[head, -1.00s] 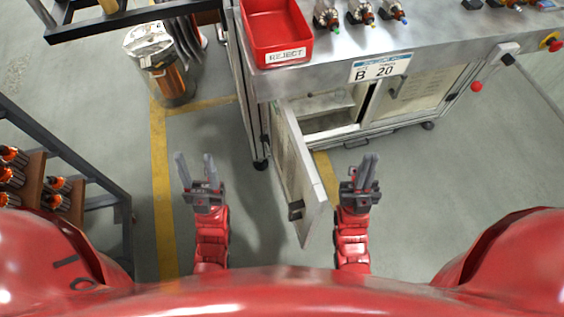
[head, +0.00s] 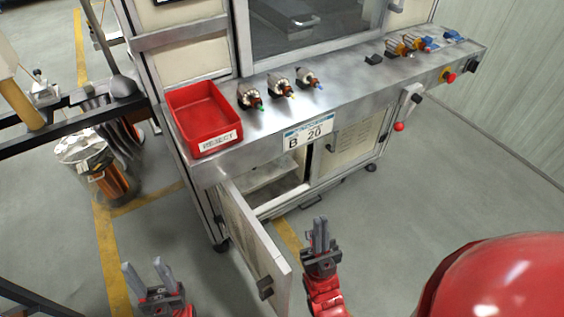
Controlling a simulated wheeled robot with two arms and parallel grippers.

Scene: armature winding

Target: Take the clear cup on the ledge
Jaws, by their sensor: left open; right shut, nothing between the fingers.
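The metal ledge (head: 350,85) of the machine runs across the middle of the head view. I cannot make out a clear cup on it. My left gripper (head: 145,267) is open and empty at the lower left, in front of the machine and left of the open cabinet door. My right gripper (head: 320,222) is shut with nothing in it, in front of the machine and right of that door. Both grippers are apart from the ledge.
A red REJECT bin (head: 203,117) sits at the ledge's left end, with several small armatures (head: 281,87) beside it. More small parts (head: 405,45) lie further right. The open cabinet door (head: 255,243) juts out between my grippers. Free floor (head: 440,180) lies to the right.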

